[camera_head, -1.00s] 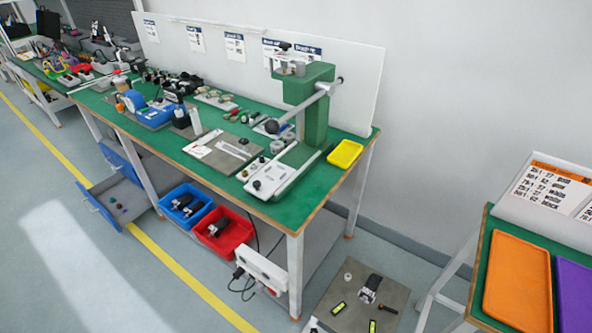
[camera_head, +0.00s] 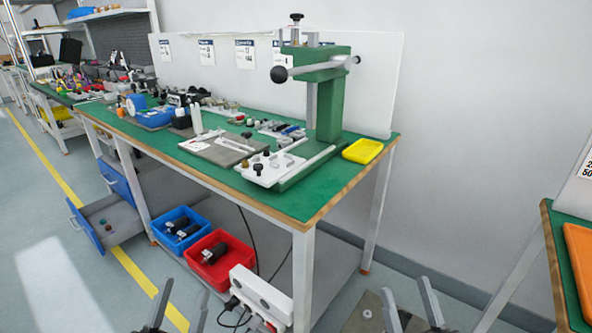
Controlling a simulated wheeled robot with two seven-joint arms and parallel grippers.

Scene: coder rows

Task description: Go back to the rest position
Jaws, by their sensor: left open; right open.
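My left gripper (camera_head: 180,308) shows at the bottom edge, left of centre, as two dark grey fingers spread apart with nothing between them. My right gripper (camera_head: 410,305) shows at the bottom edge, right of centre, also with its two fingers apart and empty. Both point upward in the picture, in front of the workbench, and touch nothing that I can see. The rest of both arms is out of view.
A green-topped workbench (camera_head: 270,200) carries a green press (camera_head: 328,100), a yellow tray (camera_head: 362,151) and several tools. Blue bin (camera_head: 160,241) and red bin (camera_head: 237,271) sit on its lower shelf. An open drawer (camera_head: 85,232) juts out left. Another table (camera_head: 555,235) stands right.

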